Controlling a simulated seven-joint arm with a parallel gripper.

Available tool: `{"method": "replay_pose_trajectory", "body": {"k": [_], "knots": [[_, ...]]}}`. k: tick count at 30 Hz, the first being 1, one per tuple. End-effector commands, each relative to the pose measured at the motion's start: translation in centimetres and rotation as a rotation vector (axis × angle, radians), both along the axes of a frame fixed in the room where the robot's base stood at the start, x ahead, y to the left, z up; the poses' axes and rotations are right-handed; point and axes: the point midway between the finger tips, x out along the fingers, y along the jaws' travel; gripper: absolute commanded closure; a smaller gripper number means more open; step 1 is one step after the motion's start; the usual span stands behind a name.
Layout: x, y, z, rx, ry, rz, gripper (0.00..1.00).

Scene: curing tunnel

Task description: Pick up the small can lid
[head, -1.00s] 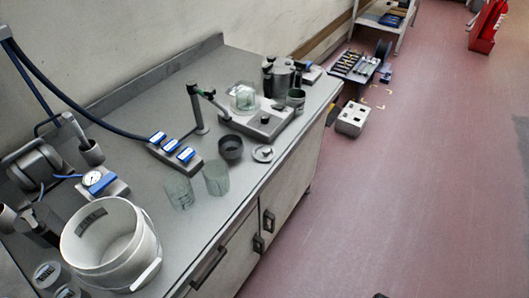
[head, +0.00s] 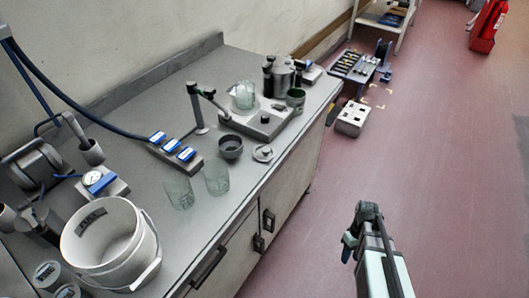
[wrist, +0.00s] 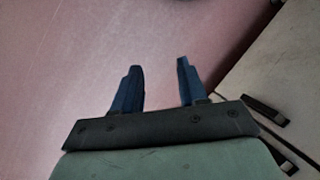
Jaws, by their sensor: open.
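A small round silver lid with a knob (head: 263,153) lies flat on the grey bench top near its front edge, in the head view. It is just right of a dark round bowl (head: 231,147) and apart from it. My gripper (head: 349,246) is out over the red floor, in front of the bench and to the lower right of the lid. In the wrist view its two blue fingers (wrist: 159,66) stand apart with nothing between them. The lid does not show in the wrist view.
Two clear glasses (head: 216,179) stand left of the lid. A grey stirrer base (head: 257,122) with a beaker is behind it. A white bucket (head: 108,242) stands at the bench's left end. Cabinet handles (head: 268,221) stick out below the bench edge.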

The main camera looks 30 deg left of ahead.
Motion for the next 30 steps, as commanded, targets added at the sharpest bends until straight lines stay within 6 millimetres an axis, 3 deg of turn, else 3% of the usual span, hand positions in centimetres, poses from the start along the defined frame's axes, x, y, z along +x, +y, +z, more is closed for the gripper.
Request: {"method": "replay_pose_trajectory", "body": {"k": [1, 6, 15, 24, 30], "knots": [[1.3, 1.5, 1.2, 0.015, -0.012, 0.048, 0.58], [4.0, 5.7, 5.3, 0.060, -0.040, 0.200, 0.58], [7.2, 13.7, 13.7, 0.136, -0.083, 0.475, 0.58], [8.0, 21.8, 23.1, 0.205, -0.124, 0.751, 0.58], [7.3, 26.9, 29.9, 0.248, -0.148, 0.938, 0.58]]}}
